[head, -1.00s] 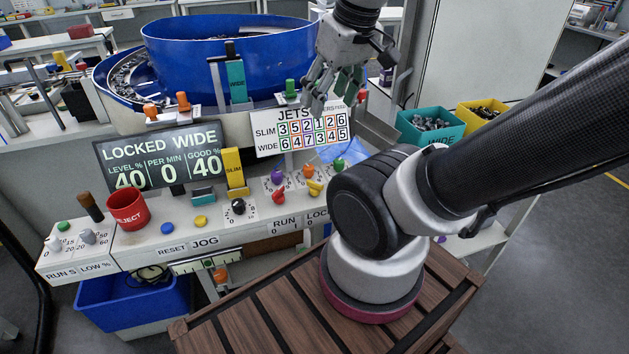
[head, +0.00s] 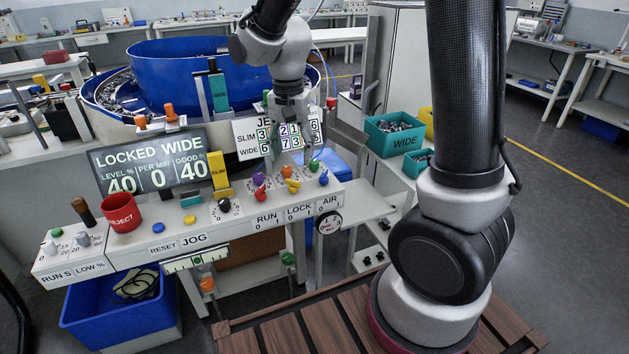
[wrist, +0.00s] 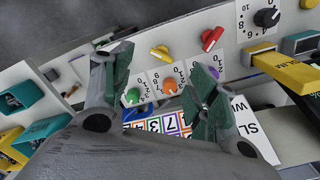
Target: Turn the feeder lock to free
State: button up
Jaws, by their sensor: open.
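The yellow lock knob (head: 292,186) sits on the sloping front panel above the LOCK label (head: 299,213), between the red RUN knob (head: 260,192) and the blue AIR knob (head: 323,179). The display (head: 150,168) reads LOCKED WIDE. My gripper (head: 296,148) is open and empty, in front of the jets board, just behind and above the knob row. In the wrist view, the yellow knob (wrist: 160,52) shows beyond the gap between my open fingers (wrist: 160,88), apart from them. The red knob (wrist: 212,39) is to its right.
Green (wrist: 133,96), orange (wrist: 170,88) and purple (wrist: 212,72) dials sit close by my fingers. A yellow SLIM block (head: 219,177) and red REJECT cup (head: 122,212) stand left on the console. Teal WIDE bin (head: 394,135) is to the right.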

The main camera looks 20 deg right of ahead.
aim_at(293, 180)
jog(key=shift+w+m, duration=0.2)
jog(key=shift+m, duration=0.6)
jog(key=shift+f, duration=0.25)
notch_tip(293, 180, down, 7)
jog(key=shift+f, duration=0.15)
jog(key=shift+c, duration=0.2)
grip_shut()
